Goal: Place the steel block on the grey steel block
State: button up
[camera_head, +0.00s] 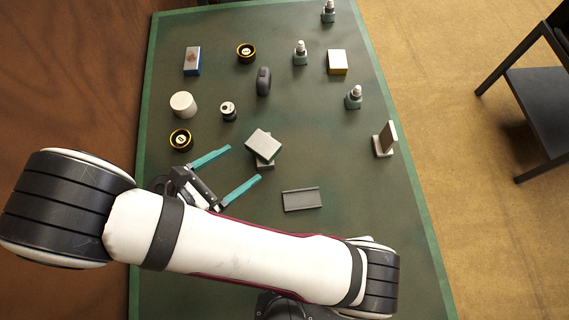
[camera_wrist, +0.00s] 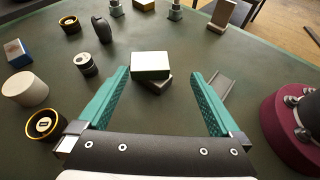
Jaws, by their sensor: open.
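A pale steel block (camera_head: 264,143) lies flat on top of a darker grey steel block (camera_head: 265,163), turned at an angle to it. In the wrist view the pale block (camera_wrist: 150,64) covers most of the grey block (camera_wrist: 156,83), whose near edge and right corner show. My gripper (camera_head: 236,164) is open, with its teal fingers wide apart. In the wrist view its fingertips (camera_wrist: 158,75) stand to the left and right of the two blocks, and neither finger touches them. Nothing is held.
A grey channel-shaped tray (camera_head: 301,199) lies to the right of my gripper. A black-and-yellow ring (camera_head: 180,139), a white cylinder (camera_head: 183,104) and a small black-and-silver part (camera_head: 228,111) stand to the left. A tilted brown plate on a pale base (camera_head: 385,139) is at the right.

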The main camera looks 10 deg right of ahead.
jog(key=s+d+r+m+g, duration=0.2)
jog(key=d+r+m+g, duration=0.55)
jog(key=d+m, duration=0.3)
jog(key=s+d+r+m+y, duration=0.1)
jog(key=s+r+m+y, duration=0.1)
jog(key=m+y, duration=0.2)
jog(key=s+r+m+y, duration=0.2)
jog(key=s+m+y, duration=0.1)
jog(key=m, duration=0.6)
jog(key=s+d+r+m+g+y, duration=0.1)
jog(key=s+m+y, duration=0.2)
jog(key=m, duration=0.4)
jog(key=shift+s+d+r+y, duration=0.25)
jog(key=shift+d+r+y, duration=0.15)
jog(key=shift+y, duration=0.5)
